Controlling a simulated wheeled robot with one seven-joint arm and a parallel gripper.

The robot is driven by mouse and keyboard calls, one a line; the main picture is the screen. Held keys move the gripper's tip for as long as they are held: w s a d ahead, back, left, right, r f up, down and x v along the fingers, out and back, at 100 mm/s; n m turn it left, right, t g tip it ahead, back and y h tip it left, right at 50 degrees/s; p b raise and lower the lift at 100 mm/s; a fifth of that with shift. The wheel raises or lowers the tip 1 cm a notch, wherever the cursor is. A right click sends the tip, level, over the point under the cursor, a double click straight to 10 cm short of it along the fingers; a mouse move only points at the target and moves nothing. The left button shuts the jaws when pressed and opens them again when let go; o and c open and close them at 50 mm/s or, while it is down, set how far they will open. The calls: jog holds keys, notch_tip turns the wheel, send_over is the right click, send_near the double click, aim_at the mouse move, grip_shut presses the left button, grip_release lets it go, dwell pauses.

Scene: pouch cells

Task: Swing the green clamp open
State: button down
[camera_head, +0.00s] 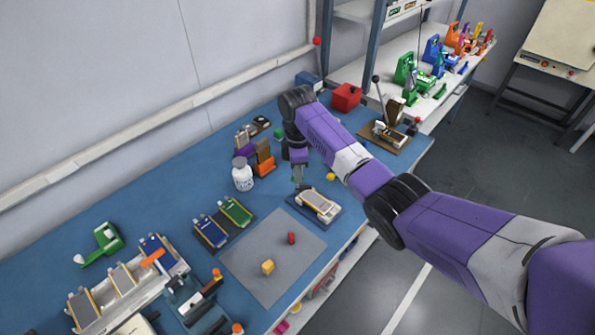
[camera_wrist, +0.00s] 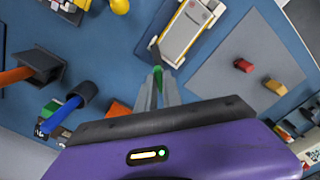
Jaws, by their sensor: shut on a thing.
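My gripper (camera_head: 298,182) points down over the blue bench, at the left end of a dark fixture plate (camera_head: 335,212) that carries a pale pouch cell (camera_head: 320,203). In the wrist view its two grey fingers (camera_wrist: 159,88) are closed on a small green piece (camera_wrist: 158,73), which I take as the green clamp's handle. A dark arm or post (camera_wrist: 154,50) lies just beyond it, beside the corner of the pouch cell (camera_wrist: 188,32). The fingers hide most of the clamp, so its angle is unclear.
A grey mat (camera_head: 262,275) with a red block (camera_head: 291,238) and a yellow block (camera_head: 267,267) lies nearby. A white bottle (camera_head: 242,175) and an orange holder (camera_head: 264,160) stand to the left. Green and blue cells (camera_head: 235,211) lie left of the mat.

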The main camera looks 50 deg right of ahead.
jog(key=n, duration=0.4)
jog(key=shift+r+n+p, duration=0.1)
jog(key=shift+n+p, duration=0.2)
jog(key=shift+n, duration=2)
jog(key=c, duration=1.5)
grip_release()
jog(key=shift+r+b, duration=0.5)
jog(key=shift+r, duration=3.35)
jog(key=shift+w, duration=0.1)
